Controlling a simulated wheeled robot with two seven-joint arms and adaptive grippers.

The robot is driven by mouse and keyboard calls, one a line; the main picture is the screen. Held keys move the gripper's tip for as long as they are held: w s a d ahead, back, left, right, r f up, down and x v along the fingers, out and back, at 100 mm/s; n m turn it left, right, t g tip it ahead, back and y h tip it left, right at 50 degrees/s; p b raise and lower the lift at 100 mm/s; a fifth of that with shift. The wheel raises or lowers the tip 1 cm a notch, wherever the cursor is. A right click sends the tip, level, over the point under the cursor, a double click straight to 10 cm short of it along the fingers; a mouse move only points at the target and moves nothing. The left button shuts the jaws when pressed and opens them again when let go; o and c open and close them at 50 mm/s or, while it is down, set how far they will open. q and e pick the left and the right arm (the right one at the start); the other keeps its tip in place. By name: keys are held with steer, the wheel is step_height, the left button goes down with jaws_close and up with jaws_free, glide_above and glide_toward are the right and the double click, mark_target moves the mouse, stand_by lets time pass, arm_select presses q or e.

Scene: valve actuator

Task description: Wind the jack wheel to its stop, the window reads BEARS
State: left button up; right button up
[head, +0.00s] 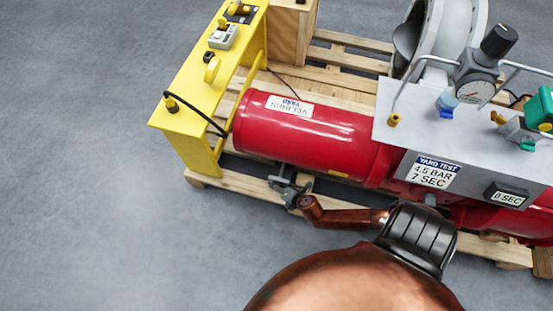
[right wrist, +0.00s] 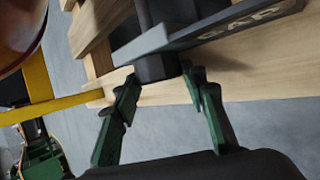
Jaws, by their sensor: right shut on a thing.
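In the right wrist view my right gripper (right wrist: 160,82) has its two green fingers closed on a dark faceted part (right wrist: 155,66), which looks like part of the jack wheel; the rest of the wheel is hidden. A grey plate (right wrist: 215,28) just above it carries a window that reads GAP (right wrist: 255,20). In the head view my copper arm reaches left along the pallet's near edge. My right gripper (head: 291,190) is small there, at the near side below the red cylinder (head: 310,135). My left gripper is in neither view.
A yellow frame (head: 190,85) with controls and a black cable stands at the cylinder's left end. A grey panel (head: 420,125) with a gauge (head: 476,85) and tubing is at right. All rest on a wooden pallet (head: 345,58). The grey floor (head: 90,200) at left is clear.

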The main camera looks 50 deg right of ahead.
steer(key=shift+a+f, duration=0.1)
stand_by(0.3)
steer(key=o, duration=1.2)
steer(key=shift+c, duration=0.2)
steer(key=v, duration=1.2)
